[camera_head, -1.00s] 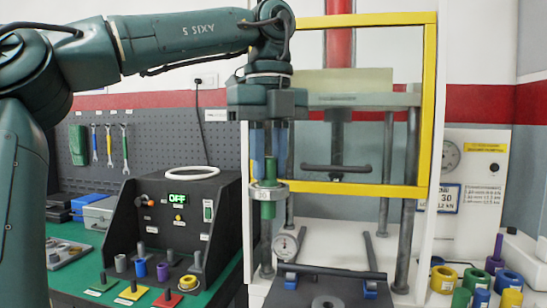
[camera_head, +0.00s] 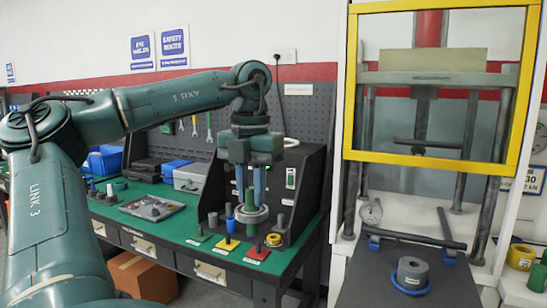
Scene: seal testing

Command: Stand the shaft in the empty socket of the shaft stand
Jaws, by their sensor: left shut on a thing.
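My left gripper (camera_head: 251,200) points down over the green workbench, in front of the dark control box. It is shut on the green shaft (camera_head: 250,201), held upright. A grey ring (camera_head: 251,214) is around the shaft just below the fingertips. The shaft's lower end is hard to make out against the posts behind, and I cannot tell whether it touches anything. A row of small posts, including a blue one (camera_head: 229,219) and a grey one (camera_head: 280,222), stands beside it; I cannot tell which socket is empty. My right gripper is out of view.
Green, yellow (camera_head: 228,243) and red (camera_head: 258,253) pads lie at the bench's front edge, with a yellow ring (camera_head: 273,240) near the red one. A yellow-framed press (camera_head: 437,160) stands at right. A grey cylinder (camera_head: 412,270) sits in a blue ring before it.

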